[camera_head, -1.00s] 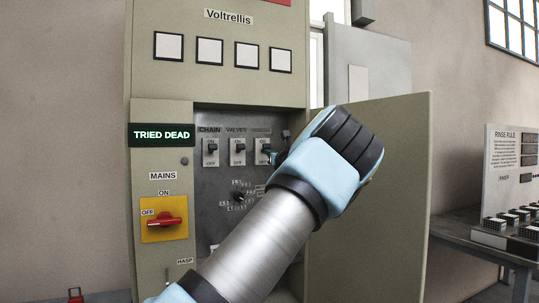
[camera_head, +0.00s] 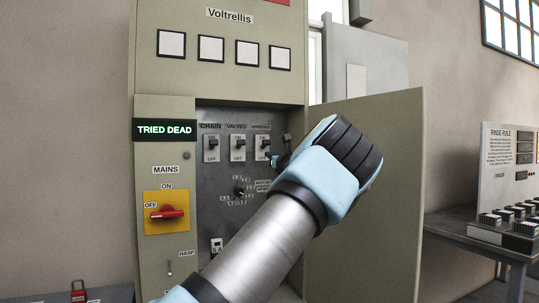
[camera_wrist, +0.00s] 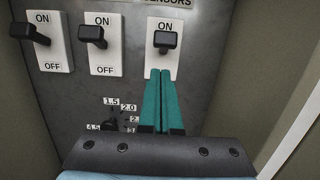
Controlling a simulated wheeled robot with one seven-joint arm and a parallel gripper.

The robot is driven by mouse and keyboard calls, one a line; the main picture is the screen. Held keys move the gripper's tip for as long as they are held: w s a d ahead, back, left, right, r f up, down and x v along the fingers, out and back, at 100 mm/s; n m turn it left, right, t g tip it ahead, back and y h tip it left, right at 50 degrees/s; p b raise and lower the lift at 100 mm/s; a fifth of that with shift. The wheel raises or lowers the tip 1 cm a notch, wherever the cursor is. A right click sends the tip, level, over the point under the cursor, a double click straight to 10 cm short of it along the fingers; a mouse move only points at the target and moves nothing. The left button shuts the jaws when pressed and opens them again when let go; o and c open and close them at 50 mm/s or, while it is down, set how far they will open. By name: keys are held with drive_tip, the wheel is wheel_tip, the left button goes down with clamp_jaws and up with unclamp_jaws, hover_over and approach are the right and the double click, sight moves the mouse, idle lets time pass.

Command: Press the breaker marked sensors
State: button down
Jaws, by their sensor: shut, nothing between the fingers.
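The sensors breaker (camera_wrist: 165,38) is the rightmost of a row of breakers in the wrist view, a white plate with a black lever under the word ON. In the head view the sensors breaker (camera_head: 262,146) is left of my gripper (camera_head: 272,160). My gripper is shut and empty. In the wrist view its green fingers (camera_wrist: 161,74) point up the plate just below the lever and hide the OFF label. I cannot tell whether the tips touch the plate or lever.
The valves breaker (camera_wrist: 98,42) and chain breaker (camera_wrist: 38,38) stand close on the left. A black dial (camera_head: 239,191) sits below. The open cabinet door (camera_head: 375,200) is close on the right of my arm. A red mains handle (camera_head: 167,212) is left.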

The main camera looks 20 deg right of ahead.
drive_tip(key=s+d+r+b, duration=0.1)
drive_tip(key=s+b, duration=0.2)
drive_tip(key=s, duration=0.6)
drive_tip(key=shift+s+d, duration=0.2)
drive_tip(key=shift+s, duration=0.2)
